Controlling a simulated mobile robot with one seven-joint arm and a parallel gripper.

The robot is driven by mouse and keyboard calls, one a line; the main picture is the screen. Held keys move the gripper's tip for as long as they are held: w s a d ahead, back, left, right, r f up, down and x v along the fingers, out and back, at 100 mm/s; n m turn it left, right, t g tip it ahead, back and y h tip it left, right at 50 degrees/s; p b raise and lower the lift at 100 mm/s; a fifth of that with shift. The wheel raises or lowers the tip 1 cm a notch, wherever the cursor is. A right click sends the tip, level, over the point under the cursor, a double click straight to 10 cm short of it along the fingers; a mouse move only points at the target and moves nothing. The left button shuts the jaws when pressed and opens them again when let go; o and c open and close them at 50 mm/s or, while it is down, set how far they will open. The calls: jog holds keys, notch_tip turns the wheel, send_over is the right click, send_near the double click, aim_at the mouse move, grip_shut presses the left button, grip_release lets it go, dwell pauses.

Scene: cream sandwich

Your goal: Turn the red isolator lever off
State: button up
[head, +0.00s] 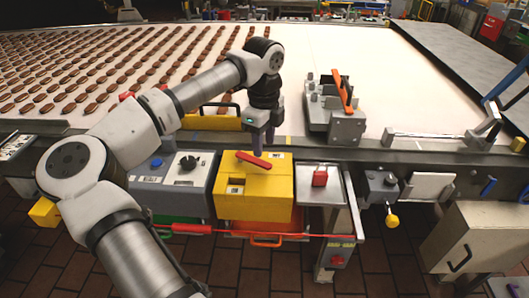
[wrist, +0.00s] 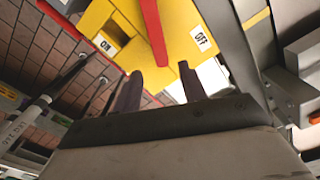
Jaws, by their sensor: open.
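The red isolator lever (head: 254,160) lies across the top of a yellow box (head: 258,208) in the head view, tilted down to the right. In the wrist view the red lever (wrist: 155,32) runs between an ON label (wrist: 107,45) and an OFF label (wrist: 201,37) on the yellow face. My gripper (head: 262,150) is above the back of the yellow box. In the wrist view my gripper's two dark fingers (wrist: 160,88) stand apart with nothing held between them. The lever's lower end shows near the fingertips. I cannot tell whether they touch it.
A grey control box (head: 178,180) with a black knob stands left of the yellow box. A metal shelf with a red block (head: 320,177) is to the right. Behind is a white conveyor (head: 380,70) with rows of brown bars and a grey bracket with an orange handle (head: 342,90).

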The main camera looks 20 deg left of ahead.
aim_at(264, 163)
jog(key=shift+f+p, duration=0.5)
jog(key=shift+f, duration=2.25)
grip_shut()
